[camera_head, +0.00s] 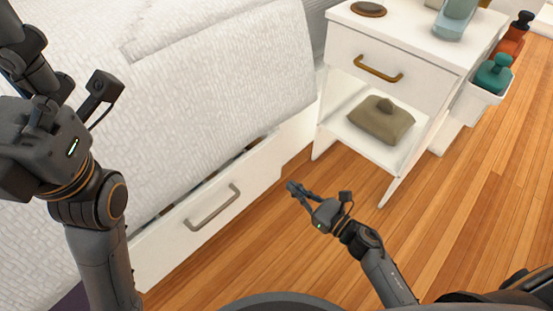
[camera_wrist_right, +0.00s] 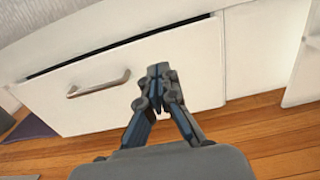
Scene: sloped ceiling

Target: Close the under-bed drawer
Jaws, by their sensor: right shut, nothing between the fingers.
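The under-bed drawer (camera_head: 262,165) has a white front with a grey bar handle (camera_head: 212,207). It stands out from beneath the bed, with a dark gap along its top edge. The drawer front (camera_wrist_right: 85,115) and its handle (camera_wrist_right: 98,82) also show in the right wrist view. My right gripper (camera_head: 291,186) is shut and empty, near the drawer's right end; its fingertips (camera_wrist_right: 158,72) overlap the drawer front in the wrist view, and I cannot tell whether they touch. My left gripper (camera_head: 18,50) is raised above the bed at the upper left, its fingers partly cut off.
The bed with a white textured cover (camera_head: 210,80) is above the drawer. A white nightstand (camera_head: 410,45) with a shut drawer and a folded olive cloth (camera_head: 380,120) stands right of it. A white bin (camera_head: 478,95) is beyond. The wooden floor (camera_head: 450,210) is clear in front.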

